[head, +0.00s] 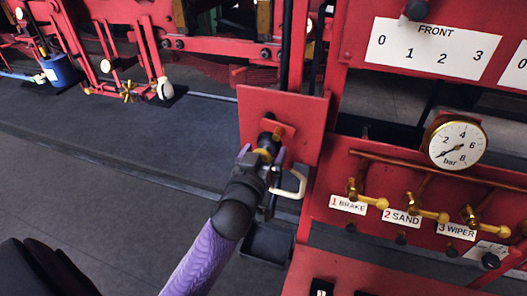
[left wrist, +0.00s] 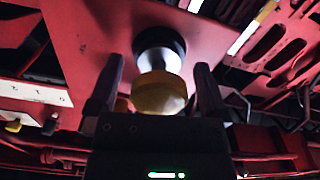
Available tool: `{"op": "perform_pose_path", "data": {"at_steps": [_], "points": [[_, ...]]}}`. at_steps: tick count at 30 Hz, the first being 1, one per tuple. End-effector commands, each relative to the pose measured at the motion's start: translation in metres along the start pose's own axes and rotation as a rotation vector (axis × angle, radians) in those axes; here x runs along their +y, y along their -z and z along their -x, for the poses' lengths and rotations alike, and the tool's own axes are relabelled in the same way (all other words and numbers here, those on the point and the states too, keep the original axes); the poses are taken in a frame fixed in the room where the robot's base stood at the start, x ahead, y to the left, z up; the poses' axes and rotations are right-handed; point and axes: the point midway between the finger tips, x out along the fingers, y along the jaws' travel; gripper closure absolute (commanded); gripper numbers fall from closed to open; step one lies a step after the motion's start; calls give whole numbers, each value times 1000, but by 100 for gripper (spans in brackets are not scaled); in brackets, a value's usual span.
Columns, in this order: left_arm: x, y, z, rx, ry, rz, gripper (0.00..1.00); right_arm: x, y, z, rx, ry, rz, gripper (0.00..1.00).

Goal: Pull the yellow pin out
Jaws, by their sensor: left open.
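The yellow pin shows in the left wrist view as a round yellow knob (left wrist: 158,94) on a short silver shaft. The shaft enters a dark collar (left wrist: 160,42) on a red plate. In the head view the red plate (head: 312,112) stands upright at the middle, and a little yellow of the pin (head: 265,152) shows at my gripper. My left gripper (head: 262,158) is open, with a finger on either side of the knob and visible gaps in the left wrist view (left wrist: 158,70). Its arm partly hides the pin in the head view. My right gripper is not in view.
A red lever (head: 284,129) and a pale loop handle (head: 292,184) are close to the gripper. On the right are a bar gauge (head: 457,144), brass valves labelled BRAKE, SAND and WIPER, and a FRONT scale plate (head: 436,50).

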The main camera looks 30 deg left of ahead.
Motion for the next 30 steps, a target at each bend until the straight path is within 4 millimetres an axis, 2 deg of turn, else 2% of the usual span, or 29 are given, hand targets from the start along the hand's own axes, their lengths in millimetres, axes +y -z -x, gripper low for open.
{"op": "perform_pose_path", "data": {"at_steps": [2,16,25,30], "points": [[0,0,0,0,0,0,1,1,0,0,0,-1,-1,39],[0,0,0,0,0,1,98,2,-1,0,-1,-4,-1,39],[0,0,1,-1,0,1,100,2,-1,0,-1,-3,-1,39],[1,-1,11,-4,0,4,100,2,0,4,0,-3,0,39]]}}
